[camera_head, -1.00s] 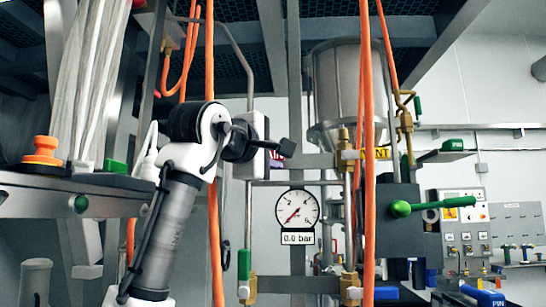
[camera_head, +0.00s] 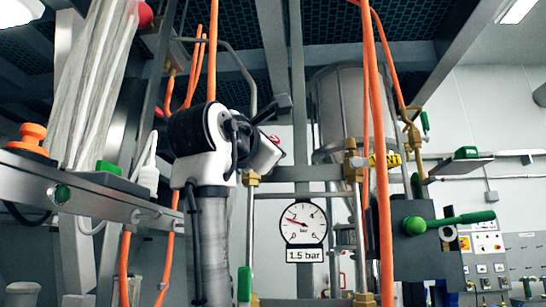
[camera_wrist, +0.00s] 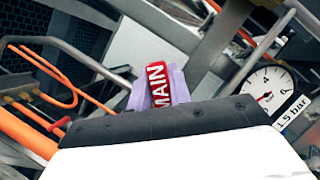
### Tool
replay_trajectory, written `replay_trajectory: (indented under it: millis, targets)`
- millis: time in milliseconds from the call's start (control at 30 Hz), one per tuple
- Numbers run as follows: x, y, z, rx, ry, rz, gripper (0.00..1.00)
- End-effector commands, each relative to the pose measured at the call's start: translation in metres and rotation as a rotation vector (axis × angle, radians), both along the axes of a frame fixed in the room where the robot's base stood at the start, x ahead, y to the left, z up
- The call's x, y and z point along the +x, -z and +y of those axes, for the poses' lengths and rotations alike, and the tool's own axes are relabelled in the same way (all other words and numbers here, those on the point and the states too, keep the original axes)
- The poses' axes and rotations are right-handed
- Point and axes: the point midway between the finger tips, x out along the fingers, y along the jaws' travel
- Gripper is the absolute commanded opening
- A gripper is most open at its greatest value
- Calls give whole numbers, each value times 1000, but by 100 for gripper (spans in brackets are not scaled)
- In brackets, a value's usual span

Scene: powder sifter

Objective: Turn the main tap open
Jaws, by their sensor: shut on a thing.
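The red main tap handle (camera_wrist: 157,78), marked MAIN in white, shows in the wrist view between the pale purple finger pads of my gripper (camera_wrist: 158,92). My gripper is shut on the handle. In the head view a small bit of red (camera_head: 276,140) shows behind my wrist; the fingertips and most of the handle are hidden there. The round pressure gauge (camera_head: 304,221) reads 1.5 bar on its label; it also shows at the right of the wrist view (camera_wrist: 265,92).
Orange hoses (camera_head: 379,190) hang down just right of the gauge. A green-handled lever (camera_head: 450,221) on a dark block stands further right. A metal shelf (camera_head: 80,195) with an orange knob (camera_head: 31,138) is at the left. Steel beams cross overhead.

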Motion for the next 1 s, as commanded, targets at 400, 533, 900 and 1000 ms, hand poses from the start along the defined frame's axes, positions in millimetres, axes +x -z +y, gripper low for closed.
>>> replay_trajectory:
  millis: [400, 533, 900, 1000]
  targets:
    - [1, -12, 15, -394, 6, 19, 0]
    - [1, -15, 21, -508, 4, 22, 0]
    - [2, -16, 35, -738, 0, 30, 0]
    - [2, -16, 37, -774, -1, 31, 0]
